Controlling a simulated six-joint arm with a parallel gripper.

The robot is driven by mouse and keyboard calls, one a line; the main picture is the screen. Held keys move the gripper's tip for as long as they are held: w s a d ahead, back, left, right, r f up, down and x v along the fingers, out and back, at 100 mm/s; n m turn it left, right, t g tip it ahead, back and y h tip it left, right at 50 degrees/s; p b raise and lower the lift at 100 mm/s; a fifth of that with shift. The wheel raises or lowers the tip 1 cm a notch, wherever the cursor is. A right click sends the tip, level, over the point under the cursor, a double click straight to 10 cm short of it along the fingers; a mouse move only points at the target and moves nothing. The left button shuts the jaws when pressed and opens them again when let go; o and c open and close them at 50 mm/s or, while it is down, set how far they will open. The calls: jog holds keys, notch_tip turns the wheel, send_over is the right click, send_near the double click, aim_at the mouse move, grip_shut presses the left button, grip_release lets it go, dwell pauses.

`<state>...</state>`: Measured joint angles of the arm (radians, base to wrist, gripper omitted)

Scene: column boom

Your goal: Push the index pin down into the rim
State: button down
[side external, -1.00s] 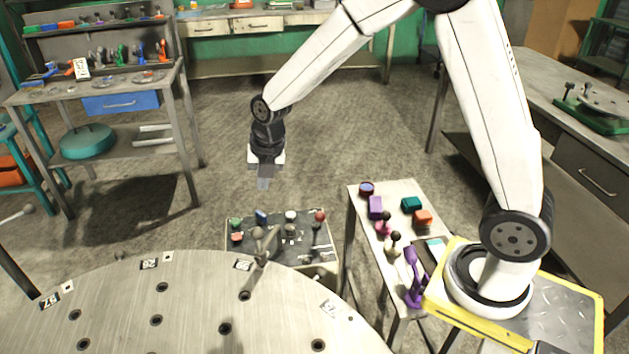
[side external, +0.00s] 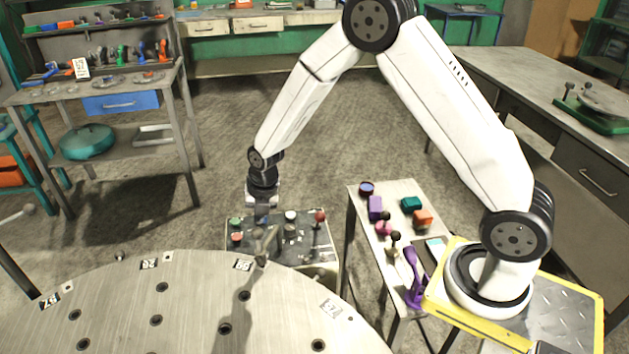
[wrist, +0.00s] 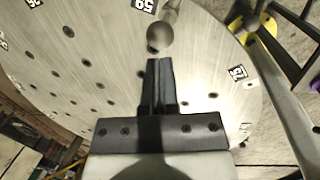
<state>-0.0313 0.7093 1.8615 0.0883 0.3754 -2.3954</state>
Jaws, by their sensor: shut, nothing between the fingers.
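The index pin (side external: 263,248) is a grey-brown piece with a rounded knob, standing at the edge of the big round metal plate (side external: 190,290) beside a number tag. In the wrist view its round knob (wrist: 160,37) lies just beyond my fingertips, with a lighter body behind it. My gripper (side external: 262,218) points down above the pin; its shut, empty fingers also show in the wrist view (wrist: 160,62). The fingertips look close to the knob; I cannot tell whether they touch. The pin's lower end and its hole are hidden.
A control box (side external: 305,235) with knobs and levers stands just behind the rim. A narrow bench (side external: 345,190) with small coloured parts is to the right. The plate's top has several dark holes and number tags, and is otherwise clear.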

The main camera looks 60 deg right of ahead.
aim_at(261, 231)
jog(key=shift+w+a+f, duration=0.1)
jog(key=shift+w+f, duration=0.05)
jog(key=shift+f, duration=0.55)
jog(key=shift+w+f, duration=0.1)
jog(key=shift+f, duration=0.6)
jog(key=shift+f, duration=1.85)
jog(key=shift+s, duration=0.1)
jog(key=shift+r, duration=0.15)
notch_tip(261, 231, up, 14)
jog(key=s, duration=0.2)
jog(key=shift+s+d, duration=0.25)
jog(key=shift+d, duration=0.05)
